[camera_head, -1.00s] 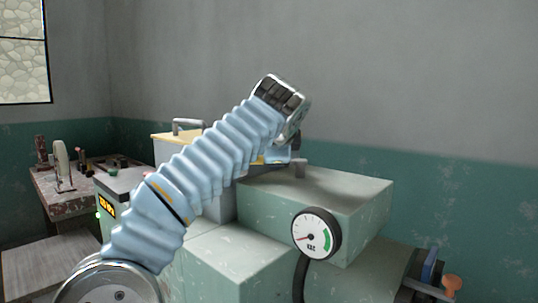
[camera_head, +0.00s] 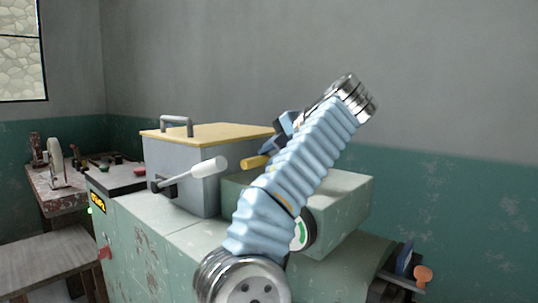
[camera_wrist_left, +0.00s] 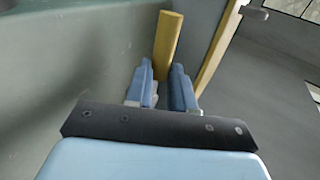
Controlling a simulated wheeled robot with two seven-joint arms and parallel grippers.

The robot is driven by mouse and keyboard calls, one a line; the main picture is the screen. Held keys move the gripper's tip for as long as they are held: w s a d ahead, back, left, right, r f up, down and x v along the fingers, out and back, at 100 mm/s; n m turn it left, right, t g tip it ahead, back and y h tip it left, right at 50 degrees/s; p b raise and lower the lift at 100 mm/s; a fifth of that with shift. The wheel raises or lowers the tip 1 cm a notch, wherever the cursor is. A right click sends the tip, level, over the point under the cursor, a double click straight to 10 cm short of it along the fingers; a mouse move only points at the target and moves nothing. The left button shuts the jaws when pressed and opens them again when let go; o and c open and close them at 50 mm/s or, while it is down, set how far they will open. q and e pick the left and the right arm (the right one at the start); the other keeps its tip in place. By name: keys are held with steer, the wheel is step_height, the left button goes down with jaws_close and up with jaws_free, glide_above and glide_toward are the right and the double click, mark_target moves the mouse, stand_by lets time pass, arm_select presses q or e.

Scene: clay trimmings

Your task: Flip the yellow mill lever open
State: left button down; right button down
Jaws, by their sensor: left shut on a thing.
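The yellow lever (camera_head: 256,162) sticks out from between the blue fingers of my left gripper (camera_head: 272,146), just right of the grey box. In the left wrist view the yellow lever (camera_wrist_left: 168,48) runs up from between the two fingertips (camera_wrist_left: 161,82), and the gripper is shut on it. The lever's base and pivot are hidden by my gripper and arm. My right gripper is not in view.
A grey box (camera_head: 192,158) with a yellow lid and a white-handled lever (camera_head: 208,167) stands left of my gripper. A cluttered bench (camera_head: 62,203) is at far left.

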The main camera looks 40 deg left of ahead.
arm_select(q)
steer(key=shift+d+n+g, duration=0.25)
steer(key=shift+n+g, duration=0.15)
steer(key=shift+g, duration=0.1)
stand_by(0.3)
steer(key=c, duration=1)
jaws_free()
steer(key=shift+o, duration=0.2)
steer(key=shift+a, duration=0.15)
